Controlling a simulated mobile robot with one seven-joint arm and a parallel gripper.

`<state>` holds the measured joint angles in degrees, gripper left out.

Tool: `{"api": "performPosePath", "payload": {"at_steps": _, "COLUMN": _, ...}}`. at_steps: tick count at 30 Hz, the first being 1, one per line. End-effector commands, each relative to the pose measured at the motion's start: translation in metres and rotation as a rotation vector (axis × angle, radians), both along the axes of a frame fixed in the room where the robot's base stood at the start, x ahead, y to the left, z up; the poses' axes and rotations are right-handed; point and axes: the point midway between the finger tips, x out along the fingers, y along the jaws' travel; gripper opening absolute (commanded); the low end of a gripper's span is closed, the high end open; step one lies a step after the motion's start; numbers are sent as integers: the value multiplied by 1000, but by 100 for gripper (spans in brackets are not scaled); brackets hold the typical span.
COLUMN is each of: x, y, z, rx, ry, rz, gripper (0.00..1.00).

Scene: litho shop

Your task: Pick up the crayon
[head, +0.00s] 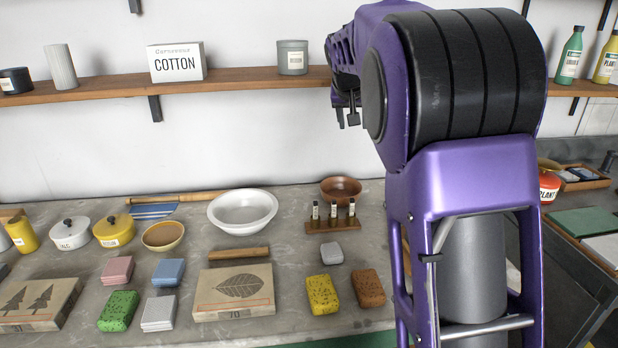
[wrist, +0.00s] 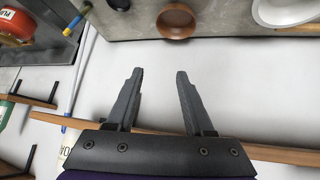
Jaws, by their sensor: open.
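I cannot single out a crayon for certain in either view. A wooden rack (head: 332,227) on the counter holds three small upright dark items with pale labels, too small to tell whether they are crayons or vials. In the wrist view a short stick with a blue end and a yellow end (wrist: 77,23) shows at the upper left; I cannot tell what it is. My gripper (wrist: 160,74) is open and empty, its fingers apart in front of the white wall. In the head view it (head: 346,118) hangs by the shelf, above the counter.
A wooden shelf (head: 240,81) runs along the wall behind my gripper, with a cotton box (head: 177,62) on it. The counter holds a white basin (head: 243,224), a brown bowl (head: 341,190), sponges (head: 322,294) and flat boxes (head: 234,306). My arm hides the counter's right part.

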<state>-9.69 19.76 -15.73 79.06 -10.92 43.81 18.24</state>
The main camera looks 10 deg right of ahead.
Motion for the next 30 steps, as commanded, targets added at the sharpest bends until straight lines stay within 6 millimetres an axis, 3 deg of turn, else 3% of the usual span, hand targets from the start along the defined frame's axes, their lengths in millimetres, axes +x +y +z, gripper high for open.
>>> {"api": "performPosePath", "payload": {"at_steps": 1, "x": -1, "y": 9, "z": -26, "rx": 21, "ry": 72, "rz": 48, "gripper": 52}}
{"api": "performPosePath", "payload": {"at_steps": 3, "x": -4, "y": 25, "z": -57, "rx": 49, "ry": 152, "rz": 121, "gripper": 52}}
{"api": "performPosePath", "payload": {"at_steps": 6, "x": -10, "y": 45, "z": -88, "rx": 86, "ry": 232, "rz": 209, "gripper": 52}}
{"api": "performPosePath", "payload": {"at_steps": 14, "x": -16, "y": 66, "z": -123, "rx": 128, "ry": 302, "rz": 299, "gripper": 52}}
{"api": "performPosePath", "payload": {"at_steps": 24, "x": 12, "y": 67, "z": -188, "rx": 127, "ry": 302, "rz": 299, "gripper": 52}}
{"api": "performPosePath", "payload": {"at_steps": 30, "x": 25, "y": 67, "z": -217, "rx": 126, "ry": 298, "rz": 299, "gripper": 52}}
